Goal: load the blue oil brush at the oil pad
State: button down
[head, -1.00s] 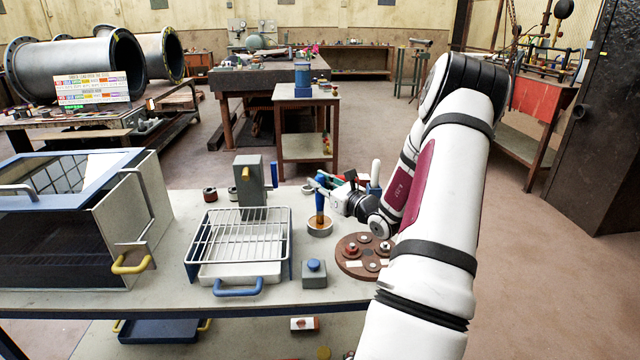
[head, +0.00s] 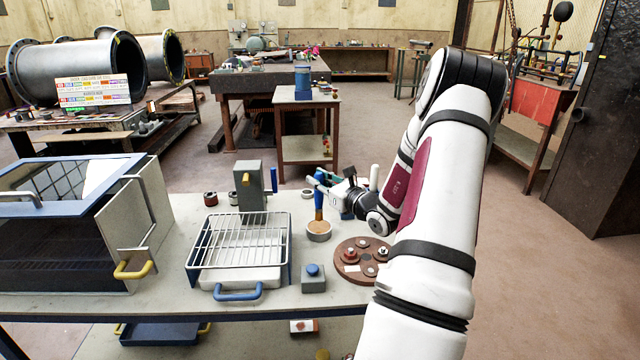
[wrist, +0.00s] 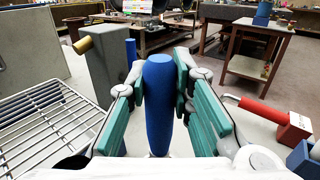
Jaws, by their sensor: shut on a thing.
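The blue oil brush (head: 319,201) stands about upright in my gripper (head: 320,184), its lower, lighter end pointing down over the oil pad. The oil pad (head: 319,236) is a small round pale dish with a tan top on the bench. I cannot tell for sure whether the brush tip touches the pad. In the wrist view, the thick blue handle (wrist: 160,100) sits between the green-padded fingers, which are shut on it. The brush's lower end and the pad are hidden there.
A wire rack over a white tray (head: 238,275) stands to the left, with a grey block post (head: 249,186) behind. A round brown plate with knobs (head: 345,273) and a grey block with a blue button (head: 313,282) are nearer. A glass-fronted cabinet (head: 140,235) fills the bench's left.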

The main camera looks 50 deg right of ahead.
aim_at(319, 173)
jog(key=shift+r+p, duration=1.15)
jog(key=shift+r, duration=1)
